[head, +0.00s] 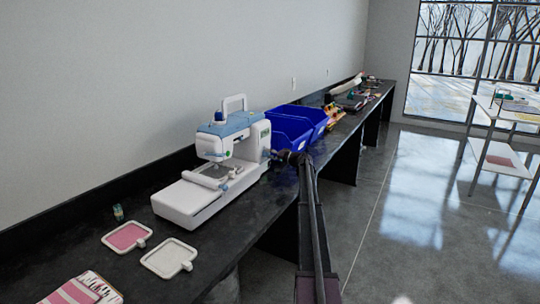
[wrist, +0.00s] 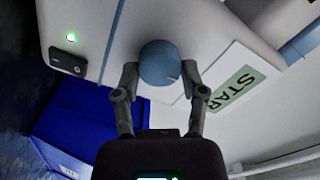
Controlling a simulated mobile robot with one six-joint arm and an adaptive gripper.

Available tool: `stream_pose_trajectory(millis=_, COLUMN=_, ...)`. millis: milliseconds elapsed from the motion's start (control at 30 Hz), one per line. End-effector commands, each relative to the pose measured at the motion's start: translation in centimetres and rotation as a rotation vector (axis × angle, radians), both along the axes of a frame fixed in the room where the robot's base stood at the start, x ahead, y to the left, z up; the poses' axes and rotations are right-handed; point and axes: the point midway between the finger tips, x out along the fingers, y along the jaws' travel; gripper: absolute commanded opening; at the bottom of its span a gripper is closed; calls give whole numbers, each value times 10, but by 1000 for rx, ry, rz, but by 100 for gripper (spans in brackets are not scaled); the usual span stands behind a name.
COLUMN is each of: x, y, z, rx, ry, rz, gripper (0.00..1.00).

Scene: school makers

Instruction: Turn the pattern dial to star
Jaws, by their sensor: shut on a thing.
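The white and pale blue sewing machine (head: 232,150) stands on the dark counter. Its round blue pattern dial (wrist: 160,60) shows in the wrist view, with a short dark mark near its lower right rim. A pale green panel (wrist: 236,91) right of the dial reads "STAR", tilted in the picture. My gripper (wrist: 160,72) is shut on the dial, one finger on each side. In the head view my gripper (head: 283,156) is at the machine's right end, where the dial cannot be made out.
A small green light (wrist: 71,37) glows above a dark switch (wrist: 68,61) on the machine. Blue bins (head: 297,124) stand close behind my gripper. Two small trays, one pink (head: 126,236) and one white (head: 169,257), lie in front on the counter.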

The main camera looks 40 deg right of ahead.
Motion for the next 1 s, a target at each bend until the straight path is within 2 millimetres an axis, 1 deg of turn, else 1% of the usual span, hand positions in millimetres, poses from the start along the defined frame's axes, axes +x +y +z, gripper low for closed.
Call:
stream_pose_trajectory(millis=33, x=3, y=0, z=1, rx=-2, ry=-5, rz=-2, gripper=7)
stream_pose_trajectory(millis=400, x=3, y=0, z=1, rx=-8, ry=-6, rz=-1, gripper=7)
stream_pose_trajectory(millis=433, x=3, y=0, z=1, rx=-8, ry=-6, rz=-1, gripper=57)
stream_pose_trajectory(millis=467, x=2, y=1, z=1, rx=-7, ry=-6, rz=-1, gripper=66)
stream_pose_trajectory(millis=500, x=2, y=0, z=1, rx=-7, ry=-6, rz=-1, gripper=78)
stream_pose_trajectory(millis=533, x=2, y=0, z=1, rx=-8, ry=-6, rz=0, gripper=87)
stream_pose_trajectory(millis=567, x=2, y=0, z=1, rx=-9, ry=-5, rz=0, gripper=89)
stream_pose_trajectory(millis=1000, x=-1, y=-1, z=0, rx=-9, ry=-4, rz=0, gripper=89)
